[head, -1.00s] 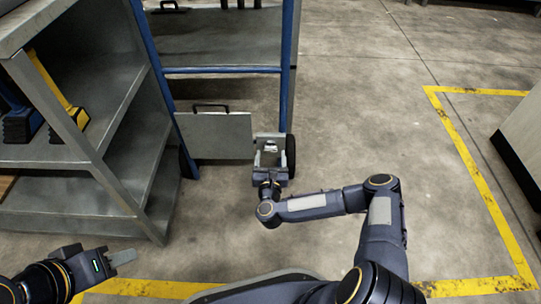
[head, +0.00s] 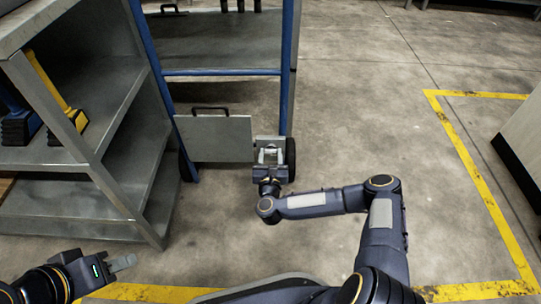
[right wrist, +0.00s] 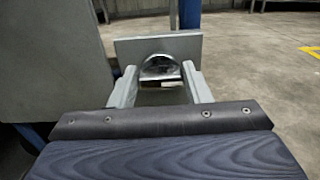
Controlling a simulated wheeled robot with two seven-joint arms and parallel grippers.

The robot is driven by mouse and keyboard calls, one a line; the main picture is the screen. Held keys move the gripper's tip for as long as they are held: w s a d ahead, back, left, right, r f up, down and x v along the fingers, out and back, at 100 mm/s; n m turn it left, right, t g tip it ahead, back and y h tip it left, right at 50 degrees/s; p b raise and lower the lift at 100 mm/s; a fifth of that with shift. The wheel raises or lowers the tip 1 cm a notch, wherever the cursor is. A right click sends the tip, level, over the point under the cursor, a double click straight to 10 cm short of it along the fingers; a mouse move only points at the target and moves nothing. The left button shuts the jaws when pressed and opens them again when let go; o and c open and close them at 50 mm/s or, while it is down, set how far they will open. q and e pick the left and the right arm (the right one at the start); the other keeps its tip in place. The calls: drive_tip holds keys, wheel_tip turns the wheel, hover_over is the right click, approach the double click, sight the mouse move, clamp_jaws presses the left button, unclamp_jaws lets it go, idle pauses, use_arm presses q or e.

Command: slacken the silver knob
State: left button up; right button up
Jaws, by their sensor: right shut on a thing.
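The silver knob (right wrist: 160,68) is a shiny rounded piece in front of a flat grey plate (right wrist: 185,46) in the right wrist view. My right gripper (right wrist: 162,82) has one finger on each side of it and is shut on it. In the head view my right gripper (head: 269,156) is at the lower right corner of the blue-framed cart, where the knob is too small to make out clearly. My left gripper (head: 124,262) is at the lower left, away from the cart and apparently empty; its finger gap cannot be made out.
The blue-framed cart (head: 222,72) has grey shelves, a grey panel with a black handle (head: 215,140) and a black wheel (head: 290,158).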

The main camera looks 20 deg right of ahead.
drive_tip(key=shift+n, duration=0.3)
drive_tip(key=n+p, duration=0.2)
drive_tip(key=n, duration=0.3)
drive_tip(key=shift+a, duration=0.15)
drive_tip(key=n+p, duration=0.2)
drive_tip(key=n, duration=0.4)
drive_tip(key=shift+a+f+n, duration=0.1)
drive_tip(key=shift+n, duration=0.3)
drive_tip(key=n+p, duration=0.1)
drive_tip(key=n, duration=0.5)
drive_tip(key=shift+f, duration=0.2)
drive_tip(key=shift+f+n+p, duration=0.2)
drive_tip(key=shift+n+p, duration=0.5)
drive_tip(key=shift+n, duration=1.7)
drive_tip(key=o, duration=1)
